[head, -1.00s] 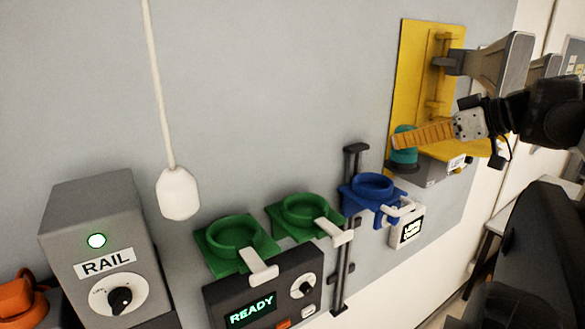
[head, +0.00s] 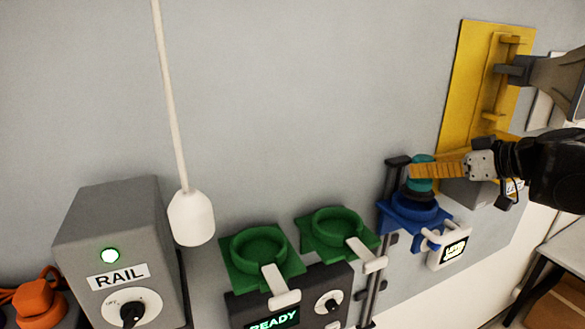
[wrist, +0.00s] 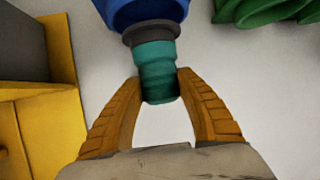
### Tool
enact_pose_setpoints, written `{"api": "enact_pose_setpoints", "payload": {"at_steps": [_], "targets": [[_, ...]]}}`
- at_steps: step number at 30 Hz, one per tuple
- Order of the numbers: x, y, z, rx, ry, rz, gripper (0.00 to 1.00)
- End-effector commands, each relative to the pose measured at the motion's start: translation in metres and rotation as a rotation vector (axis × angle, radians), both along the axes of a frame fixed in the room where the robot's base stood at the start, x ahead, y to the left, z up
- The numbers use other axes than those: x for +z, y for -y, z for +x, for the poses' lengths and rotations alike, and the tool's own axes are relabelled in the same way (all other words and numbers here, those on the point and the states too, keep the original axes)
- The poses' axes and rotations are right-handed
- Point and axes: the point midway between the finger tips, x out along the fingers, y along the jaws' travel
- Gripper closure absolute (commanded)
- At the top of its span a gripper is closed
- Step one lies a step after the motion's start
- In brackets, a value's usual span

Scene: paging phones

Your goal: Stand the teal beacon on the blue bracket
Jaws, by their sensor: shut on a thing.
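The teal beacon (head: 421,174) has a dark grey base and is upright. It also shows in the wrist view (wrist: 157,68). My gripper (head: 434,170) is shut on its teal body, one orange ribbed finger on each side, as the wrist view shows (wrist: 160,84). The blue bracket (head: 400,218) is a ring holder on the rail. The beacon's dark base is right at the bracket's ring, overlapping its opening. I cannot tell whether the base rests in the ring or hovers just above it.
Two green brackets (head: 262,250) with white levers stand left of the blue one, above a READY panel (head: 272,316). A yellow wall plate (head: 470,75) is at the right. A white pendant (head: 191,217) hangs on a cord near the grey RAIL box (head: 110,235).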

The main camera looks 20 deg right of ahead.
Motion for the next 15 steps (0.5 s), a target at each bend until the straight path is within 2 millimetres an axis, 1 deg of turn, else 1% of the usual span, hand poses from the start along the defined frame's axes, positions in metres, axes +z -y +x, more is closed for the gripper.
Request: {"api": "enact_pose_setpoints", "payload": {"at_steps": [2,6,8,11,15], "targets": [[-0.007,0.000,0.001,0.000,0.001,0.000,0.99],[-0.028,0.000,0.001,0.000,0.001,0.000,0.99],[-0.035,0.000,0.001,0.000,0.001,0.000,0.99],[-0.040,0.000,0.001,0.000,0.001,0.000,0.99],[-0.040,0.000,0.001,0.000,0.001,0.000,0.99]]}}
